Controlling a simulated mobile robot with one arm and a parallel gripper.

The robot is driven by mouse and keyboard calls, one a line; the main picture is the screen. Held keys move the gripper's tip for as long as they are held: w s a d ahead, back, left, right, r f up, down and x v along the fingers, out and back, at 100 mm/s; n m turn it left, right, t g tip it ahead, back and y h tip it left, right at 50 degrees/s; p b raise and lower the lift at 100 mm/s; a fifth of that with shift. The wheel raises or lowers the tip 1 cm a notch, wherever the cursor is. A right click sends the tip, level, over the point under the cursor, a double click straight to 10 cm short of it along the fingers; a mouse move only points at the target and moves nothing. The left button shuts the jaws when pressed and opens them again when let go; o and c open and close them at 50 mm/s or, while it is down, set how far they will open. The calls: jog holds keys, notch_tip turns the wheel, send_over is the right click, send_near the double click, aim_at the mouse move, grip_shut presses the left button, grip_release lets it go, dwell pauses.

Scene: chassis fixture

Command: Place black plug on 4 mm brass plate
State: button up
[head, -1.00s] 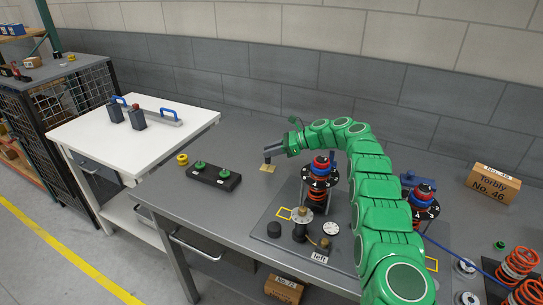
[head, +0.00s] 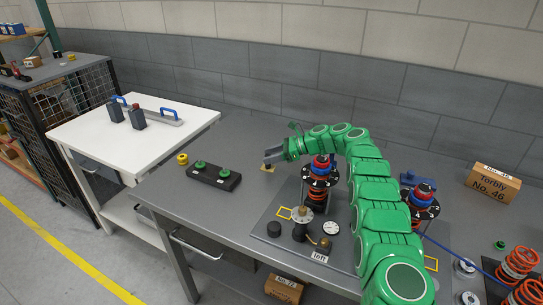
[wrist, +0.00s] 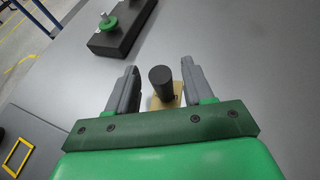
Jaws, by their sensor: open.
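The black plug (wrist: 161,82) stands on the small brass plate (wrist: 168,101) in the wrist view. It is between the two fingers of my gripper (wrist: 160,68), which is open, with a gap visible on each side of the plug. In the head view the brass plate (head: 267,169) lies on the grey bench, with my gripper (head: 270,159) just above it. The plug is small and mostly hidden by the gripper there. The plug's foot and part of the plate are hidden behind the plug and gripper in the wrist view.
The fixture plate (head: 270,238) with a spring stack (head: 318,180), gauge and fittings is in front and right. Bare bench surrounds the brass plate.

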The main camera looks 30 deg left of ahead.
jog(key=shift+r, duration=0.1)
jog(key=shift+d+r, duration=0.1)
jog(key=v, duration=0.7)
jog(key=shift+w+d, duration=0.1)
